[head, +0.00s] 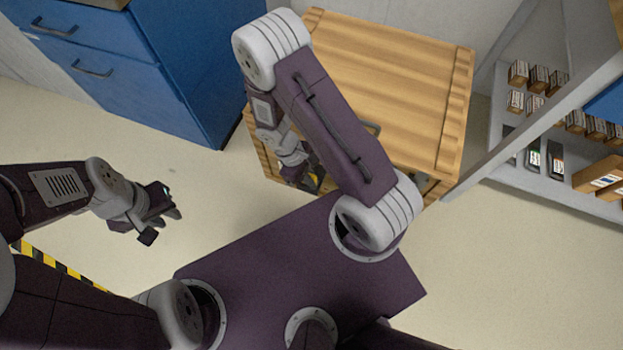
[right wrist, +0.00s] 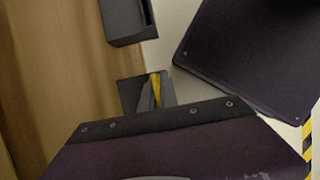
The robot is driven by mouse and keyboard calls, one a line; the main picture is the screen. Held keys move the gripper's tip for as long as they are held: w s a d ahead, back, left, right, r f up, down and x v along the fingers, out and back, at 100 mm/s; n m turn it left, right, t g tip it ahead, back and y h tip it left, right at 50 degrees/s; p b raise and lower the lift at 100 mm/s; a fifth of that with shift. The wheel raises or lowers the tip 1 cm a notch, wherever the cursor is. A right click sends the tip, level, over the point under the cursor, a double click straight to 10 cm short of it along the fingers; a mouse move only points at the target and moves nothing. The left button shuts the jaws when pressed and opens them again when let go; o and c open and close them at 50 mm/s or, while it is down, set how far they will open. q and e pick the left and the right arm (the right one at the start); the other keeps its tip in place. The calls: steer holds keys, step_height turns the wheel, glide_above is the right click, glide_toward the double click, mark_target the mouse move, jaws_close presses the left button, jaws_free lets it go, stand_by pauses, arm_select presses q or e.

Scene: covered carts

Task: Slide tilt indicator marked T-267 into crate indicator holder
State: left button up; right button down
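My right gripper (right wrist: 150,94) is down beside the front face of the wooden crate (head: 400,70). It is shut on a small grey and yellow piece, taken to be the tilt indicator (right wrist: 156,90); its marking cannot be read. A dark open-sided bracket, likely the crate indicator holder (right wrist: 121,22), sits on the crate's wooden face in the right wrist view, apart from the held piece and further up the picture. In the head view my right arm hides most of that face and the holder. My left gripper (head: 160,226) is open and empty above the floor.
A blue drawer cabinet (head: 120,75) stands at the upper left, close to the crate. A grey shelf rack (head: 512,170) at right holds boxes and several dark devices. The pale floor (head: 500,270) at lower right is clear.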

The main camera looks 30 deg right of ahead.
arm_select(q)
steer(key=shift+r, duration=0.15)
stand_by(2.0)
steer(key=shift+r+p, duration=0.6)
steer(key=shift+p, duration=0.05)
steer(key=shift+r, duration=0.25)
stand_by(1.6)
steer(key=shift+f, duration=0.25)
steer(key=shift+r+p, duration=0.55)
steer(key=shift+p, duration=0.05)
steer(key=shift+r+p, duration=0.4)
steer(key=shift+r, duration=0.05)
stand_by(1.2)
steer(key=shift+f+b, duration=0.4)
stand_by(0.4)
